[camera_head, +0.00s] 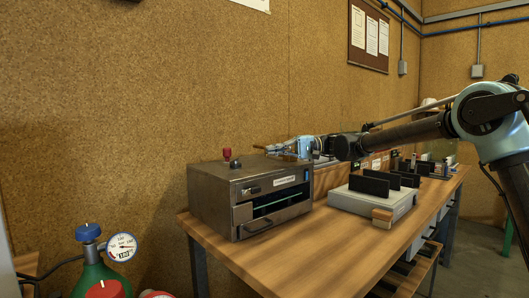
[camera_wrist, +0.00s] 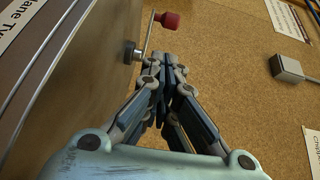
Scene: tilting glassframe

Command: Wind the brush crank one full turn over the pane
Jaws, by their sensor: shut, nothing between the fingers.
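A grey metal box (camera_head: 215,197) stands at the near left end of the wooden bench, with a glass pane (camera_head: 275,204) edge showing in its open front slot. The brush crank's red knob (camera_head: 227,153) stands up over the box's top. In the wrist view the red knob (camera_wrist: 170,20) sits on a thin crank arm (camera_wrist: 149,38) that runs to a metal hub (camera_wrist: 132,53) on the box. My gripper (camera_head: 268,147) is shut and empty, to the right of the knob above the box. In the wrist view its fingertips (camera_wrist: 165,62) point toward the crank, apart from the knob.
A light grey unit (camera_head: 372,202) with several upright black plates stands on the bench (camera_head: 310,252) right of the box. A cork wall (camera_head: 150,80) is close behind. A green cylinder with a gauge (camera_head: 122,246) stands at lower left. Free bench surface lies in front.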

